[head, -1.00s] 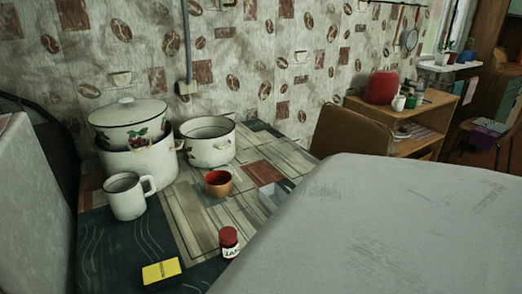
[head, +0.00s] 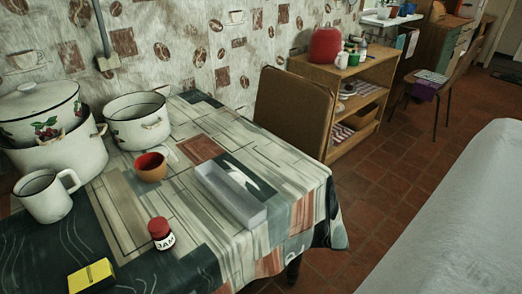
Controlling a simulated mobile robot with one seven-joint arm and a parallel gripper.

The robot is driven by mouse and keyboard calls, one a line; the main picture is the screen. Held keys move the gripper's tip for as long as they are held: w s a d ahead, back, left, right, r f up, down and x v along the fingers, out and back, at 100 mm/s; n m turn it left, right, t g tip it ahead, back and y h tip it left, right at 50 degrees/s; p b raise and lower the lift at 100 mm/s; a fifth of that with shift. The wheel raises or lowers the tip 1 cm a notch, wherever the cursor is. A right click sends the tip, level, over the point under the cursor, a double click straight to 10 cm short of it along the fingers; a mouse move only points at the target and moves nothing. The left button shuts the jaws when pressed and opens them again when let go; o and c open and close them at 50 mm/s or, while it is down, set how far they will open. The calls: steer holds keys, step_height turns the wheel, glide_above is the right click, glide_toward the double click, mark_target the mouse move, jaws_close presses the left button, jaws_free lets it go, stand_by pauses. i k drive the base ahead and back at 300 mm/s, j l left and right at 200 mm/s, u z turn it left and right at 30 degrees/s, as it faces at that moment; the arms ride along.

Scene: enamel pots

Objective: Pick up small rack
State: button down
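A long, low, pale grey open holder (head: 232,195) lies on the table, right of the brown cup. It is the only thing on the table that could be the small rack, but I cannot tell for sure. Its long near wall faces me and its inside looks dark and pale in patches. Nothing touches it. My gripper is not in view.
A brown chair (head: 293,110) stands behind the table. Tiled floor (head: 375,185) lies open to the right.

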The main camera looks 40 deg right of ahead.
mark_target(246, 208)
steer(key=z, duration=0.85)
